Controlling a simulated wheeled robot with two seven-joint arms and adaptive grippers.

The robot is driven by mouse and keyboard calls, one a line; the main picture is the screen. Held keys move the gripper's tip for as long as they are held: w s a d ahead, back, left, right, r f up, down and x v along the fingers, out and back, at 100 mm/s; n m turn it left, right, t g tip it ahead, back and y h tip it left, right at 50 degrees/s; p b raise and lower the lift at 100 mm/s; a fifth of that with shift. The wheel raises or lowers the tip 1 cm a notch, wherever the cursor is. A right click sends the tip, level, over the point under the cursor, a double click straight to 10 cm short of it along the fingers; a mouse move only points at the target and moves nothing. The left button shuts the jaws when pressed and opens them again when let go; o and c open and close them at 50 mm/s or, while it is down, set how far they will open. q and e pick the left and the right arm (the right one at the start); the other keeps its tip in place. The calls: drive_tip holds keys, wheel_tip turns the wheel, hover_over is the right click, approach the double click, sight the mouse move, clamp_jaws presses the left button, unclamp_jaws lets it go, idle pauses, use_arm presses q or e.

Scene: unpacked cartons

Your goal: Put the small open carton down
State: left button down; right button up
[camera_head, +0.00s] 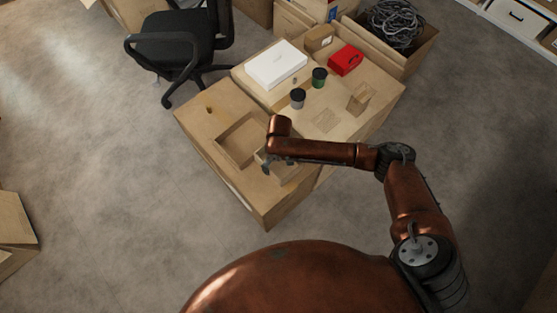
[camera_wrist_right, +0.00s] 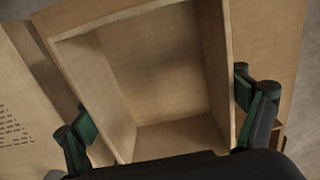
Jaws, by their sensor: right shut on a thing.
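My right gripper (camera_head: 266,163) is over the front part of the large cardboard boxes. It is shut on the small open carton (camera_head: 288,174), partly hidden by my forearm. In the right wrist view the carton (camera_wrist_right: 112,82) lies between the two green-padded fingers of the gripper (camera_wrist_right: 162,112), with its open side facing the camera. The carton looks empty inside. Whether its base touches the cardboard surface below cannot be told. My left gripper is not in view.
Two cups (camera_head: 298,98) (camera_head: 319,78), a white box (camera_head: 276,65), a red case (camera_head: 346,60) and a small brown carton (camera_head: 360,98) stand behind. An office chair (camera_head: 180,45) is at the back left.

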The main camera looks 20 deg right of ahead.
idle(0.3)
drive_tip(key=o, duration=1)
drive_tip(key=shift+f, duration=0.1)
